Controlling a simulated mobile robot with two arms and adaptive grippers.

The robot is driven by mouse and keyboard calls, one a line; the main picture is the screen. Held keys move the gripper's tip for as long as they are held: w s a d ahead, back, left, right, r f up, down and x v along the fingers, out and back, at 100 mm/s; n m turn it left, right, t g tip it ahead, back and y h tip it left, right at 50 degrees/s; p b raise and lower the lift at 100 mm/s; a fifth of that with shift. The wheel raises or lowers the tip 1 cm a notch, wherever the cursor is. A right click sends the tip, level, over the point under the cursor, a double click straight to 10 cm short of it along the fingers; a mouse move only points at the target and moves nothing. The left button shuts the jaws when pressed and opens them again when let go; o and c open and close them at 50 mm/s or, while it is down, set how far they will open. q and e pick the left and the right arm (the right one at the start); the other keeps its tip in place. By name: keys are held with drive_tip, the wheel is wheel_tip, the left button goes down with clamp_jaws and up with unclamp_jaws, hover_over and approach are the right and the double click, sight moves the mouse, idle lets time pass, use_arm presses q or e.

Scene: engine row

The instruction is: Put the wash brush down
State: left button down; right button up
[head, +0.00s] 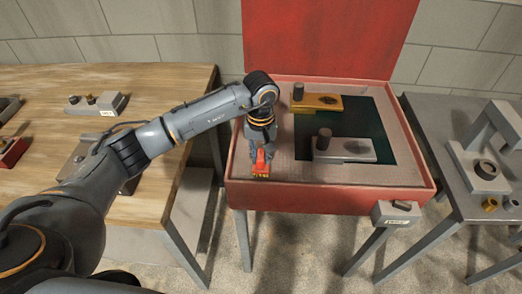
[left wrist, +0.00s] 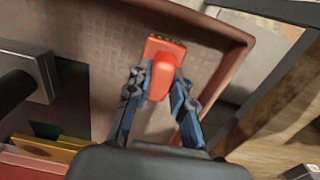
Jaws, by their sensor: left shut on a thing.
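The wash brush (head: 261,166) is red with a yellow marking at its lower end. My left gripper (head: 261,150) is shut on it, with the fingers pointing down over the left part of the red washer (head: 330,198). In the left wrist view the red brush (left wrist: 162,76) is between the two fingers, above the grey perforated surface. I cannot tell whether the brush touches that surface. My right gripper is not in view.
In the washer, a yellow piece (head: 318,103) and a grey piece (head: 345,150), each with a dark knob, lie by the dark green basin. The red lid (head: 330,38) stands open behind. A wooden bench (head: 170,85) is left, a grey table (head: 440,115) right.

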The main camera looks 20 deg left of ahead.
sight(261, 153)
use_arm(q)
drive_tip(key=shift+f, duration=0.1)
drive_tip(key=shift+f+b, duration=0.1)
drive_tip(key=shift+b, duration=0.25)
drive_tip(key=c, duration=1.2)
unclamp_jaws()
drive_tip(key=shift+o, duration=0.2)
drive_tip(key=shift+r+p, duration=0.3)
drive_tip(key=shift+r, duration=0.05)
wheel_tip(261, 153, up, 12)
drive_tip(key=b, duration=0.3)
drive_tip(key=shift+f+b, duration=0.15)
drive_tip(key=shift+b, duration=0.2)
